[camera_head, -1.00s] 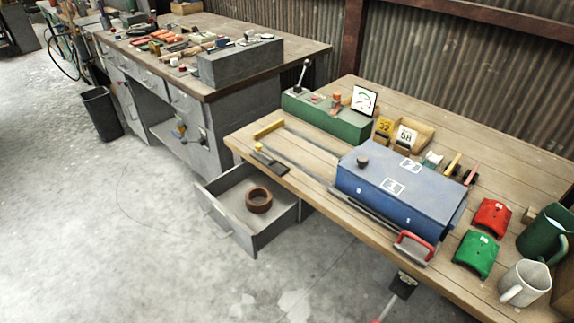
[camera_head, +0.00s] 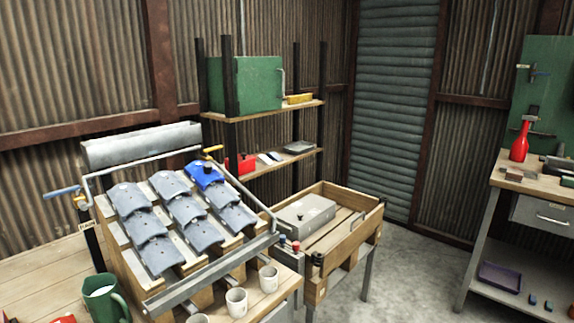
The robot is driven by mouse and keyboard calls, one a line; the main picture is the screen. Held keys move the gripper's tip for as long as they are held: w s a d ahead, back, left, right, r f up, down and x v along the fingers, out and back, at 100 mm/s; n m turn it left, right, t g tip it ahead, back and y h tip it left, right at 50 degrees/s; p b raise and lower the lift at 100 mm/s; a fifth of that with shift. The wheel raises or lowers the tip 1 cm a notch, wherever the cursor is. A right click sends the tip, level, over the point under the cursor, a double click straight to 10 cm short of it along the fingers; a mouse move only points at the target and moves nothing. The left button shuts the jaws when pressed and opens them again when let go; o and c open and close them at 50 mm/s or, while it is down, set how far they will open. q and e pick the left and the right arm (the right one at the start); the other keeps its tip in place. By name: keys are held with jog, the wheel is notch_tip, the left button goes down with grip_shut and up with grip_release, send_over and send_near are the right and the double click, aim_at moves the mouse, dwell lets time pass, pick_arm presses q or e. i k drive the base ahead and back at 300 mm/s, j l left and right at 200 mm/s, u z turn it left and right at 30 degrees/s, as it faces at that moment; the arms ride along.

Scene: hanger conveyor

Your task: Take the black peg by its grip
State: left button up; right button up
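No piece is clearly the black peg. A small black knob-like piece (camera_head: 207,168) stands on the blue curved tile at the top right of the sloped rack. Another small black piece (camera_head: 318,258) sits at the near corner of the wooden crate, beside a red knob and a blue knob. I cannot tell whether either is the peg, and no grip shows clearly on them. Neither of my grippers is in view.
The sloped rack (camera_head: 124,274) of grey tiles stands on the bench, with white mugs (camera_head: 237,301) before it and a green jug (camera_head: 104,300) at left. The wooden crate (camera_head: 352,248) holds a grey case. Shelves stand behind; another bench (camera_head: 538,183) is at right. Floor between is clear.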

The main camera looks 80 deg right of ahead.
aim_at(207, 167)
jog(key=l+z, duration=0.1)
jog(key=z, duration=1.95)
